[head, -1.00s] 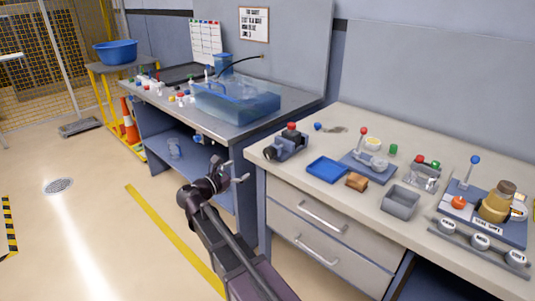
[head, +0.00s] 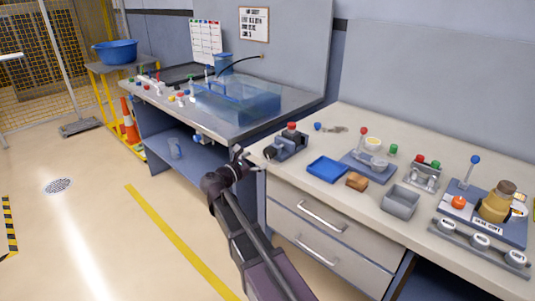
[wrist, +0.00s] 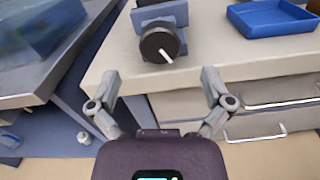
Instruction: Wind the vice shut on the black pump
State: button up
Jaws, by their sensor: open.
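The blue-grey vice (head: 290,148) stands at the left front corner of the beige bench. In the wrist view, its blue body (wrist: 163,14) shows at the top, with a dark round knob (wrist: 158,44) carrying a white pointer facing me. A red-topped part (head: 291,127) stands up at the vice; I cannot make out clearly whether it belongs to the black pump. My gripper (head: 250,160) is open and empty, just left of the vice near the bench edge. In the wrist view, my gripper's fingers (wrist: 160,82) are spread apart below the knob, not touching it.
A blue tray (head: 327,169), a brown block (head: 357,182) and a grey bin (head: 400,201) are right of the vice. Drawer handles (head: 322,215) stick out from the bench front. A metal table with a clear blue tank (head: 236,101) stands at left.

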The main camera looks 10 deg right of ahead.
aim_at(267, 153)
jog(key=shift+x, duration=2.9)
jog(key=c, duration=1.1)
